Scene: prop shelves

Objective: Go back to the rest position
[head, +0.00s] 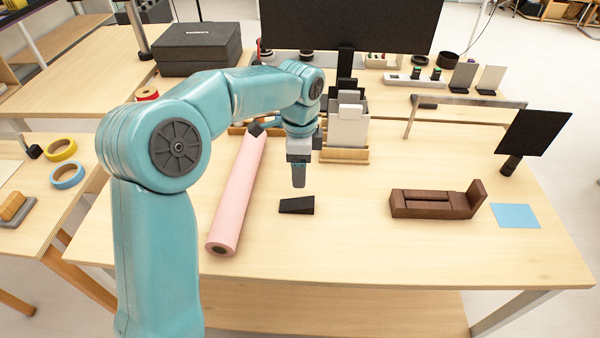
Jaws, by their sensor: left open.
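My left arm comes in from the left and reaches over the wooden table (330,250). My left gripper (299,180) points down above the table, just behind a small black wedge (297,205). It is open, and I see nothing between its fingers, which overlap from this angle. It looks apart from the wedge. My right gripper is not in view.
A pink roll (238,195) lies left of my gripper. A wooden holder with grey panels (347,130) stands behind it. A brown wooden block piece (436,202), a blue sheet (515,215) and a black panel (533,132) are at right. The front middle of the table is clear.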

